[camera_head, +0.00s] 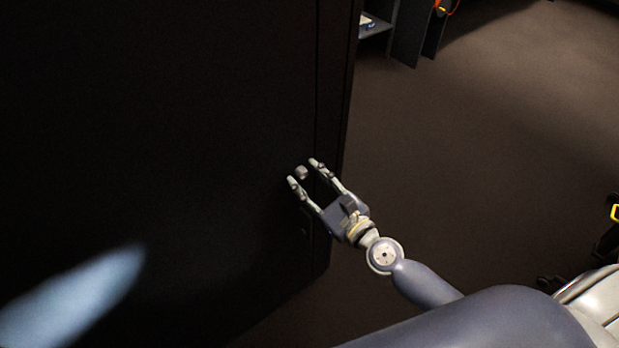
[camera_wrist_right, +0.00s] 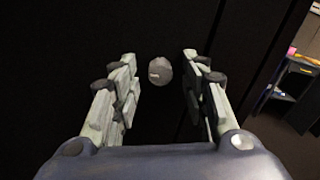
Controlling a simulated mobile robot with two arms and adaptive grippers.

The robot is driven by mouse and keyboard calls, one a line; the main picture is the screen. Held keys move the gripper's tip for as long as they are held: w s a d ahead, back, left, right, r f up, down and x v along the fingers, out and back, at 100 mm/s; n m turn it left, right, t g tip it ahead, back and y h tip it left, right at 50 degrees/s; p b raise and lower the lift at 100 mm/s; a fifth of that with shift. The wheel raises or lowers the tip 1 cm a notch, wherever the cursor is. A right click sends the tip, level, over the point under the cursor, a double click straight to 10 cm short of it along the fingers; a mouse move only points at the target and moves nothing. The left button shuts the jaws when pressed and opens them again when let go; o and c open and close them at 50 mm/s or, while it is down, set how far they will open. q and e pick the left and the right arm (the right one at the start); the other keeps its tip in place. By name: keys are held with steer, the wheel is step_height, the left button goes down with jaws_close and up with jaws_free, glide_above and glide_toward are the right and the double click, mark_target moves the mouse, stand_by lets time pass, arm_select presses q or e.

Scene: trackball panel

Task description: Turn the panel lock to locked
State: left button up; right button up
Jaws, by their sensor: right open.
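The panel lock (camera_head: 301,172) is a small round grey knob on a dark upright panel (camera_head: 200,120). In the right wrist view the lock (camera_wrist_right: 160,71) shows a small pale mark on its face and lies between the fingertips, farther out than they are. My right gripper (camera_head: 304,173) is open, its two fingers on either side of the lock with a gap to each; in the wrist view the gripper (camera_wrist_right: 160,80) holds nothing. I cannot tell whether the fingertips reach as deep as the knob. My left gripper is not in view.
The dark panel fills the left of the head view and ends at a vertical edge right of the lock. Open brown floor (camera_head: 480,150) lies to the right. A shelf (camera_head: 378,25) with small items stands at the back. A bright patch lies at lower left.

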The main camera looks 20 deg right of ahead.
steer(key=shift+c, duration=0.2)
jaws_close()
steer(key=n+p, duration=0.1)
steer(key=n, duration=0.3)
steer(key=n+p, duration=0.1)
steer(key=n, duration=0.4)
steer(key=n+p, duration=0.1)
steer(key=n, duration=0.3)
steer(key=shift+r+n, duration=0.1)
steer(key=shift+n, duration=0.2)
steer(key=shift+n+p, duration=0.75)
steer(key=shift+n, duration=1.45)
